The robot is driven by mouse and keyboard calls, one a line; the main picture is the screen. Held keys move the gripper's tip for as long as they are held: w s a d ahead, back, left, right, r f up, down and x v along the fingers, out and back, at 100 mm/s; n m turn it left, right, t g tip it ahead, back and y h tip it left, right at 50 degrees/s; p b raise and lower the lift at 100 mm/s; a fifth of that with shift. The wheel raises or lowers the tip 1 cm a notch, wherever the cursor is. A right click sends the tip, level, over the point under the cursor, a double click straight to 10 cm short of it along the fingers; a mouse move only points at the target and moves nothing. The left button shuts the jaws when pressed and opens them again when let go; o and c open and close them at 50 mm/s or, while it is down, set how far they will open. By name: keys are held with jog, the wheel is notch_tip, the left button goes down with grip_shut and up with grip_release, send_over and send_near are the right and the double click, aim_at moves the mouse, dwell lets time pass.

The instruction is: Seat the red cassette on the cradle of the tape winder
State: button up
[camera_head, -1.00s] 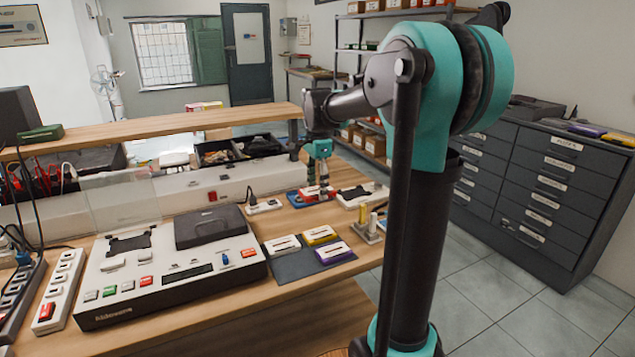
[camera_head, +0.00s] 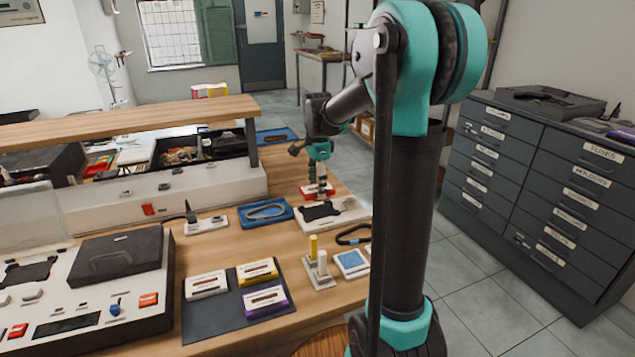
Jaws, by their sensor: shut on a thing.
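My gripper (camera_head: 318,180) is shut on the red cassette (camera_head: 317,190), which looks level with a pale label on top. They are at the far edge of a low white unit (camera_head: 350,213) with a black cradle-like plate (camera_head: 322,211) on top, which I take as the tape winder. The cassette appears just behind or above this plate; the gap between them cannot be told.
A dark mat (camera_head: 215,318) holds white, yellow and purple cassettes. A stand with pegs (camera_head: 318,270), a blue-and-white box (camera_head: 352,263) and a black loop (camera_head: 354,236) are in front of the unit. A large deck (camera_head: 130,325) is at left. A raised shelf (camera_head: 130,115) runs behind.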

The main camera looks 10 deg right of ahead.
jog(key=shift+w+d+f, duration=0.15)
jog(key=shift+w+d, duration=0.15)
jog(key=shift+f, duration=0.2)
send_over(319, 212)
jog(key=shift+f, duration=2.3)
jog(key=shift+f, duration=1.1)
dwell(1.0)
jog(key=o, duration=1.2)
notch_tip(319, 212, up, 18)
dwell(0.9)
